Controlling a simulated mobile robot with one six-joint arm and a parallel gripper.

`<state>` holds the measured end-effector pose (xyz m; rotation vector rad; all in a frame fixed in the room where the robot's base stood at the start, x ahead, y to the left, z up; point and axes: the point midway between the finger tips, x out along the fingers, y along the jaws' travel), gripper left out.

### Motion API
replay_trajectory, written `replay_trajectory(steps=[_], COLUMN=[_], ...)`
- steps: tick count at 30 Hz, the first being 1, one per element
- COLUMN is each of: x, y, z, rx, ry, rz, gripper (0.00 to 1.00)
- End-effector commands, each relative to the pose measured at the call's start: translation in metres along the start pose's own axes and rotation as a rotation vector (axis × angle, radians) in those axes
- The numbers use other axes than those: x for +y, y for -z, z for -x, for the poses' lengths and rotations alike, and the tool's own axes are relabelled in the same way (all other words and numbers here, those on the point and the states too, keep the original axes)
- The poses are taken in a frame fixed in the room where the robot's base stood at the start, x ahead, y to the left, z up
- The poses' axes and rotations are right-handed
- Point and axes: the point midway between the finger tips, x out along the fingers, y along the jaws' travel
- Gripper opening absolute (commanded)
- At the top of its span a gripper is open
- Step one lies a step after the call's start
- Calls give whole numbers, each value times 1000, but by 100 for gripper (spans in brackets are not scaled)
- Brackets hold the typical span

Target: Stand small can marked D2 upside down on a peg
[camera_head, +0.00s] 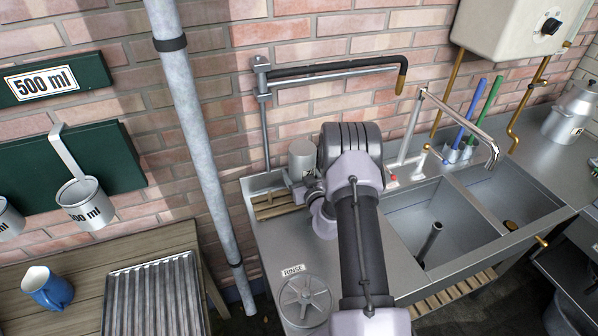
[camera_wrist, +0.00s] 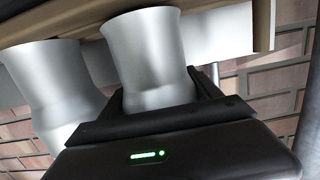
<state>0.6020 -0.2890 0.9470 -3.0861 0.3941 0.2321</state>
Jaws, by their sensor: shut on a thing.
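My gripper (camera_wrist: 160,98) is shut on a pale metal can (camera_wrist: 148,50) with a flared end, which lies between its two fingers in the wrist view. No marking shows on this can there, so I cannot read whether it is D2. A second, similar metal can (camera_wrist: 42,85) stands close on its left, outside the fingers. In the head view a grey can (camera_head: 301,157) shows beside my arm's end, with a dark mark partly hidden. My arm hides the fingers there. I cannot make out any peg clearly.
A wooden slatted rack (camera_head: 268,208) lies in the metal tray left of my arm. A grey pipe (camera_head: 200,140) stands left.

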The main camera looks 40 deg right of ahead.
Motion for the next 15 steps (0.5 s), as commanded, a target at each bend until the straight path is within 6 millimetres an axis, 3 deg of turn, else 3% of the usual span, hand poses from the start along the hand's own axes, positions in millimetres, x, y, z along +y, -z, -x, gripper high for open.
replay_trajectory(steps=[15], x=[0], y=[-4], z=[-1], rx=[1], ry=[0], rz=[0], gripper=[24])
